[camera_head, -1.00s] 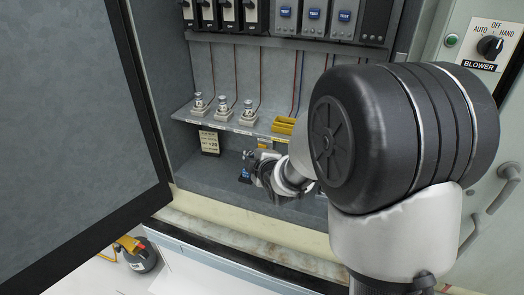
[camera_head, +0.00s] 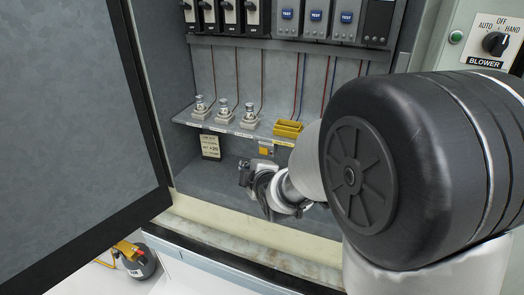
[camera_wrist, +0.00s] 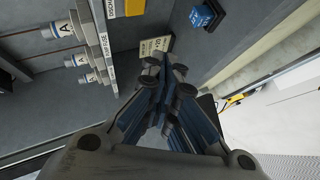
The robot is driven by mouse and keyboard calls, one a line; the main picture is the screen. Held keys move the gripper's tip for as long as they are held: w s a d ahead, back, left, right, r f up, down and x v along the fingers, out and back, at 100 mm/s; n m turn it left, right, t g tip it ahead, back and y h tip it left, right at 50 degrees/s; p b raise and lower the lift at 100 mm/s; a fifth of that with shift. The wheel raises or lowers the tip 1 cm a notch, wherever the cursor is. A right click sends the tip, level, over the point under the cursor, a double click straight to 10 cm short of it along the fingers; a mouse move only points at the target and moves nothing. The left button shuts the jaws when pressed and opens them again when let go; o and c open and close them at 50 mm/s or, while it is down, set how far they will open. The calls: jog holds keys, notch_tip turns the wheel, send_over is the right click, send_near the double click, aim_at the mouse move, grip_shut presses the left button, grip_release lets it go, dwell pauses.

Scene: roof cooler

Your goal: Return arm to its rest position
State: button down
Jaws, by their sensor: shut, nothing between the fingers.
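My gripper (camera_head: 246,173) is inside the open cabinet, in front of the lower compartment and below the shelf. In the wrist view its fingers (camera_wrist: 166,68) are closed together with nothing held between them. My arm reaches in from the right, and its large black joint covers much of the right side of the head view. A blue block (camera_wrist: 205,16) lies beyond the fingertips in the wrist view, apart from them. I cannot make it out in the head view.
The shelf (camera_head: 185,116) carries several white fuses (camera_head: 222,112) and a yellow holder (camera_head: 288,129). A label card (camera_head: 210,146) stands below it. The open door (camera_head: 70,120) borders the left side. The blower switch panel (camera_head: 489,43) is at right.

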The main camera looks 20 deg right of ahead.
jog(key=s+r+m+g, duration=0.1)
jog(key=s+m+g, duration=0.3)
jog(key=s, duration=1.3)
jog(key=s+d+r+m+g+h, duration=0.1)
jog(key=s+m+g, duration=0.3)
jog(key=s+m, duration=0.7)
jog(key=s+r, duration=0.1)
jog(key=s, duration=0.5)
jog(key=shift+s+d+r, duration=0.2)
jog(key=shift+s+d, duration=0.1)
jog(key=shift+s, duration=0.1)
jog(key=shift+a, duration=0.1)
